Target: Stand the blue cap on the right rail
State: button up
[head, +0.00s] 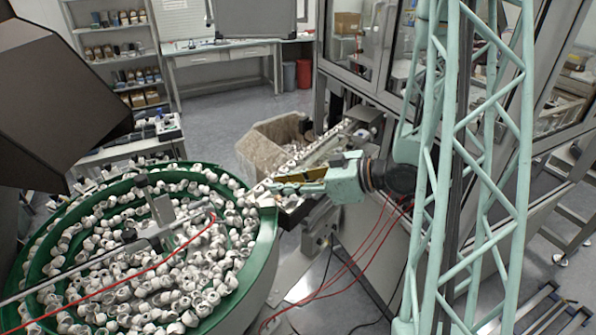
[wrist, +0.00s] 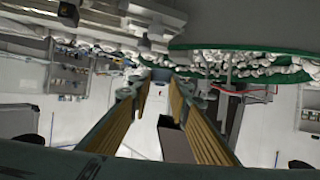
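My gripper (head: 272,185) reaches in from the right, its fingers pointing left, over the rails near the green bowl's right edge. The wrist view shows its two fingers (wrist: 158,82) with gold-coloured inner pads, a small gap apart at the tips. A small pale blue piece, seemingly the blue cap (wrist: 161,74), fills that gap and appears pinched there. In the head view I cannot make the cap out at the fingertips. The rails (head: 318,151) run from beside the bowl up to the machine and carry several white caps. The gripper covers part of them, and I cannot separate the right rail clearly.
A green feeder bowl (head: 268,246) full of white caps fills the lower left. A beige bin (head: 252,155) stands behind the rails. A teal lattice column (head: 470,150) and a glass-walled cell (head: 368,50) are to the right. Red hoses (head: 362,246) hang below my wrist.

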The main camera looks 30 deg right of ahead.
jog(key=shift+w+d+p, duration=0.1)
jog(key=shift+d+p, duration=0.05)
jog(key=shift+p, duration=0.7)
jog(key=shift+d, duration=0.15)
jog(key=w+d, duration=0.2)
jog(key=d, duration=0.1)
jog(key=w+d+p, duration=0.1)
jog(key=w+d, duration=0.1)
jog(key=w+d+f+p, duration=0.1)
jog(key=w+d, duration=0.1)
jog(key=d, duration=0.1)
jog(key=shift+d+f, duration=0.1)
jog(key=shift+d, duration=0.2)
jog(key=shift+f, duration=0.15)
jog(key=shift+f, duration=1.6)
jog(key=shift+f, duration=0.6)
jog(key=o, duration=0.6)
